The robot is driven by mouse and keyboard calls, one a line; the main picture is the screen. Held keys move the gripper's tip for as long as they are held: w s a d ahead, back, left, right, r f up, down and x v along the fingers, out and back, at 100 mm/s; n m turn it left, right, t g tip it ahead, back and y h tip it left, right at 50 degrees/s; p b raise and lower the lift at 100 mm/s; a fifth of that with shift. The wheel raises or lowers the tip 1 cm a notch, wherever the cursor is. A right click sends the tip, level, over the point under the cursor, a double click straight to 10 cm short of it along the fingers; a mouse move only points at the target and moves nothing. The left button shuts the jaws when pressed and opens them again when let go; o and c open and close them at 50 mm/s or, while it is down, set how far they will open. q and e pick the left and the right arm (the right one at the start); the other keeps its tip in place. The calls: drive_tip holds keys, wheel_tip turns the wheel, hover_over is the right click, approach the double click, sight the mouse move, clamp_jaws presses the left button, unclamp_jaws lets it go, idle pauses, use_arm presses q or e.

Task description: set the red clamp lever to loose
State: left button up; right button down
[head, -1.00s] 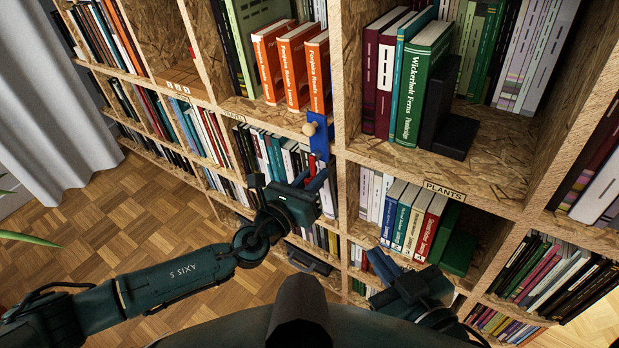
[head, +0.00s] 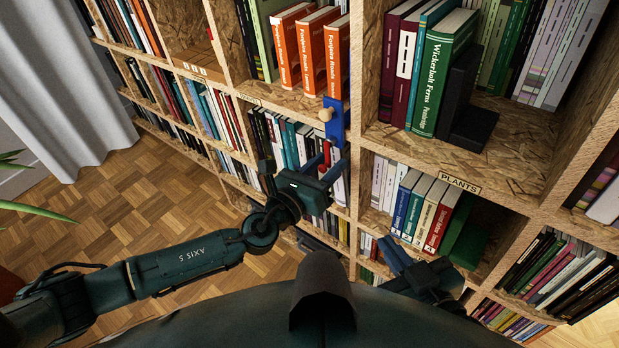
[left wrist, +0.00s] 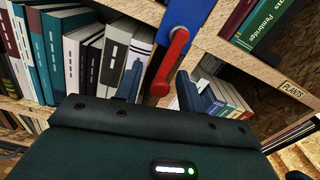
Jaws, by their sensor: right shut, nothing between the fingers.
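The red clamp lever (head: 326,154) hangs below a blue plate (head: 335,124) on the bookshelf's upright. In the left wrist view the red lever (left wrist: 172,62) slants down and left from its round pivot on the blue plate (left wrist: 188,18). My left gripper (head: 302,168) is open just in front of it. In the left wrist view its two fingers (left wrist: 158,86) stand apart, with the lever's lower end showing between them; I cannot tell whether they touch it. My right gripper (head: 391,250) is shut and empty, low in front of the shelf, apart from the lever.
Orange books (head: 312,55) stand above left, and a green book (head: 440,80) with a dark bookend (head: 472,125) stands to the right. Shelf edges surround the lever.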

use_arm(q)
drive_tip(key=v, duration=1.2)
drive_tip(key=shift+s, duration=0.2)
drive_tip(key=shift+a, duration=0.1)
